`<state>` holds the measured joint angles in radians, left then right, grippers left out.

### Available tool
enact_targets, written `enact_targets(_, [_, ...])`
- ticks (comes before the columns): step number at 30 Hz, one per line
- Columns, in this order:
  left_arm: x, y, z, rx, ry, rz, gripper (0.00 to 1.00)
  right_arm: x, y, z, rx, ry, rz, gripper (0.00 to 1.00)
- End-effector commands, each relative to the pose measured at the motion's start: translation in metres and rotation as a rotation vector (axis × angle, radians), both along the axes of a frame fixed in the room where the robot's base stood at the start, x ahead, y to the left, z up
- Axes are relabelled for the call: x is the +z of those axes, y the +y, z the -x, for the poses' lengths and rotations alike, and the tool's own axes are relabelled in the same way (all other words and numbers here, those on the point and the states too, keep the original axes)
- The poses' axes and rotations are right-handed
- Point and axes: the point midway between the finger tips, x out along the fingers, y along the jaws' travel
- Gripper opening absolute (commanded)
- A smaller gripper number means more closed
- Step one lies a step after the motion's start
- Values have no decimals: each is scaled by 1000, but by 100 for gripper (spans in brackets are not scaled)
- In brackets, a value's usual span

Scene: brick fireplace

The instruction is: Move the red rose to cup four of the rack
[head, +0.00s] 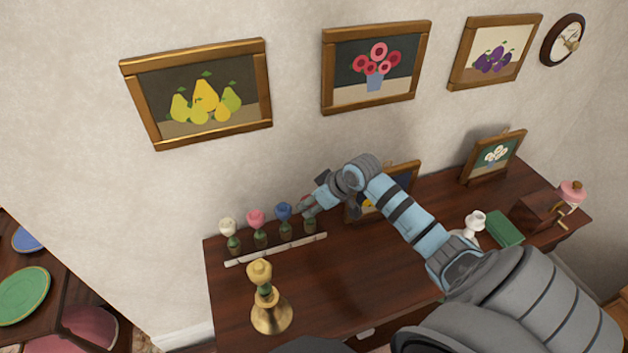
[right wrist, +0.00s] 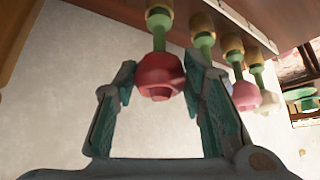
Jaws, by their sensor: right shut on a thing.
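The red rose (right wrist: 160,78) is between the fingers of my right gripper (right wrist: 161,84), which is shut on its bloom. Its green stem meets the end cup (right wrist: 159,8) of the row in the right wrist view; how deep it sits I cannot tell. In the head view my right gripper (head: 309,206) is at the rightmost cup (head: 310,226) of the rack (head: 277,250) and mostly hides the rose. The other cups hold a white rose (head: 227,226), a pink rose (head: 256,218) and a blue rose (head: 284,210). My left gripper is out of view.
A brass candlestick (head: 269,306) stands in front of the rack on the wooden cabinet top (head: 335,283). A framed picture (head: 403,178) leans behind my right arm.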

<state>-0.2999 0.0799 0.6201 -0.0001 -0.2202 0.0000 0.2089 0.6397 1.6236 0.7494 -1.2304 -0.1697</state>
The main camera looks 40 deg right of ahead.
Motion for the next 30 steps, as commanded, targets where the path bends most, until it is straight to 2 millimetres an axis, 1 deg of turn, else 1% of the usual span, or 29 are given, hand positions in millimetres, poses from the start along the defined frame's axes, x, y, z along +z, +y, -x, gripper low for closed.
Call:
enact_targets(4, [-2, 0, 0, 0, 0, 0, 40, -4, 0, 0, 0, 0, 0, 18])
enact_targets(5, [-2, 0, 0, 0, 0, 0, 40, -4, 0, 0, 0, 0, 0, 41])
enact_targets(6, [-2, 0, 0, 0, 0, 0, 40, -4, 0, 0, 0, 0, 0, 47])
enact_targets(9, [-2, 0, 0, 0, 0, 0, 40, -4, 0, 0, 0, 0, 0, 61])
enact_targets(17, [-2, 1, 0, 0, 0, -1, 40, -3, 0, 0, 0, 0, 0, 61])
enact_targets(20, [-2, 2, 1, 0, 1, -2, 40, 1, -2, 3, 0, 0, 2, 61])
enact_targets(23, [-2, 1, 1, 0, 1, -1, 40, 15, -4, 12, 0, -1, 6, 61])
enact_targets(30, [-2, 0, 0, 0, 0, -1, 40, 71, -13, 51, 4, 1, 12, 61])
